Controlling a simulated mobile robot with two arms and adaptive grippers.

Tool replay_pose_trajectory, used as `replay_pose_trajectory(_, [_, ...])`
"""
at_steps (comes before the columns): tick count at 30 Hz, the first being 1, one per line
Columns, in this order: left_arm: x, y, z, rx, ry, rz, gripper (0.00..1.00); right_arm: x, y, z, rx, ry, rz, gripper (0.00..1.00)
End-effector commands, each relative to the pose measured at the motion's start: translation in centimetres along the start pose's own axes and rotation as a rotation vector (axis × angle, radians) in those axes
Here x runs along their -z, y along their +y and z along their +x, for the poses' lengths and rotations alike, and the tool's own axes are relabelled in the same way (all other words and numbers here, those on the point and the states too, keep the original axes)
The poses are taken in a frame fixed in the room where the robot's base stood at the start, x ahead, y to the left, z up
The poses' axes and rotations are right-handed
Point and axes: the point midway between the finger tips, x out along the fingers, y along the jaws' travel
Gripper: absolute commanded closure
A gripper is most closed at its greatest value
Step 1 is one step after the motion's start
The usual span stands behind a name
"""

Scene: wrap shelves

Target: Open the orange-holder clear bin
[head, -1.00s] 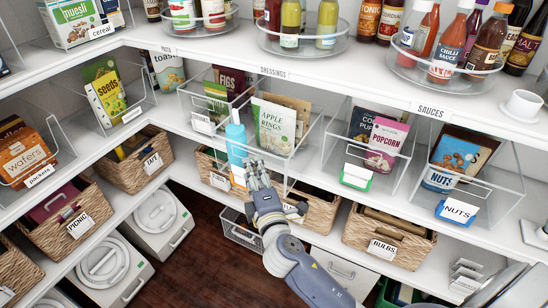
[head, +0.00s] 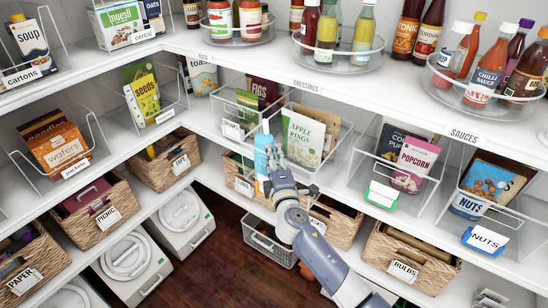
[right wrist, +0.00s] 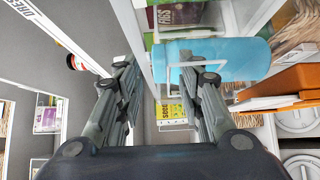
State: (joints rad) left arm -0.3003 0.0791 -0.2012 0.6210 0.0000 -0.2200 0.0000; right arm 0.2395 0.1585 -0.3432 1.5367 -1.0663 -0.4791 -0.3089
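The clear bin (head: 346,139) with the apple rings bag (head: 302,137) stands on the middle shelf. In the head view its front is partly hidden by my right gripper (head: 280,165). An orange piece, seemingly its label holder, shows large in the right wrist view (right wrist: 283,84), with a white card edge along it. A blue bottle (head: 262,152) stands upright at the bin's front left; it also shows in the right wrist view (right wrist: 225,59). My right gripper is beside the bottle. In the right wrist view its fingers are apart with nothing between them. My left gripper is out of view.
Clear bins with a green holder (head: 382,196) and a blue holder (head: 484,241) stand to the right. Woven baskets, including one labelled bulbs (head: 440,277), line the lower shelf. A wire basket (head: 268,247) is on the floor. The upper shelf edge (head: 330,92) overhangs.

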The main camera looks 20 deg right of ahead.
Motion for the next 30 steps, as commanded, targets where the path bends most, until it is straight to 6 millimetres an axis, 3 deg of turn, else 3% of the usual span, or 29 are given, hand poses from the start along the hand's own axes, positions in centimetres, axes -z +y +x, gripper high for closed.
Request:
replay_pose_trajectory(8, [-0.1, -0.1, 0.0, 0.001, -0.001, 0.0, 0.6, 0.0, 0.0, 0.1, 0.0, 0.0, 0.0, 0.65])
replay_pose_trajectory(13, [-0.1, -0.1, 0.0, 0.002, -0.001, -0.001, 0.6, 0.0, 0.0, 0.1, 0.0, 0.0, 0.0, 0.99])
replay_pose_trajectory(30, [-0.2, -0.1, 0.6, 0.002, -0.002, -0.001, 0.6, -1.2, 0.0, 1.4, 0.0, 0.0, 0.001, 1.0])
